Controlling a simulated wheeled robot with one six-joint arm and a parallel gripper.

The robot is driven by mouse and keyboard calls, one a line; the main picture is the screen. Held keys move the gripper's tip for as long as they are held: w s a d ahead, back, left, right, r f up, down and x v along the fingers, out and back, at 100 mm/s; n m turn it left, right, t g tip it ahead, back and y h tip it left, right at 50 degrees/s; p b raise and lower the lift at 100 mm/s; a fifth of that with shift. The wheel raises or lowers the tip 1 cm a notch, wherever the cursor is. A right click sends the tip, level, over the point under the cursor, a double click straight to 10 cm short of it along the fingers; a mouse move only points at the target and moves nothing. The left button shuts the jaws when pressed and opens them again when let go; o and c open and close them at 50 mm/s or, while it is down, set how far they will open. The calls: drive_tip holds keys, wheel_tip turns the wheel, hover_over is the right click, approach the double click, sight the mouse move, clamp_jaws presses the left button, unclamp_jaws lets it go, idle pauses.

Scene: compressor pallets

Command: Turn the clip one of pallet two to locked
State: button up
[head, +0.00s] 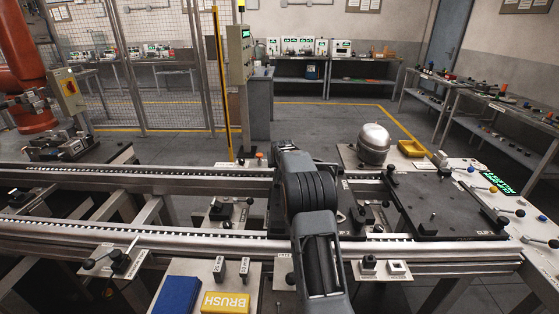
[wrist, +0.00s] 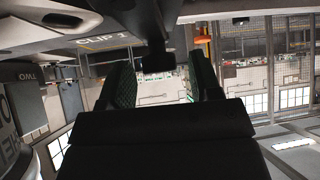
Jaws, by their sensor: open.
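My gripper (wrist: 160,82) is open in the wrist view, with a green-padded finger on each side. A dark block on a dark stem (wrist: 157,62) shows between the fingers, apart from both pads; I cannot tell for sure that it is clip one's lever. An upside-down "CLIP 1" label (wrist: 105,42) is at the upper left, and a "TWO" label (wrist: 27,76) is at the left edge. In the head view my arm covers the gripper and much of the dark plate (head: 277,222) behind it. Clip one's position cannot be read.
A second dark plate (head: 440,205) with a pin and black clips lies to the right on the rails (head: 150,238). A silver compressor (head: 374,143) stands behind it, beside a yellow tray (head: 412,148). A blue block (head: 177,296) and a yellow BRUSH box (head: 226,302) are in front.

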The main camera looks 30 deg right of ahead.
drive_tip(key=v, duration=1.2)
drive_tip(key=shift+s+r+b, duration=0.25)
drive_tip(key=shift+b, duration=0.1)
drive_tip(key=shift+c, duration=0.2)
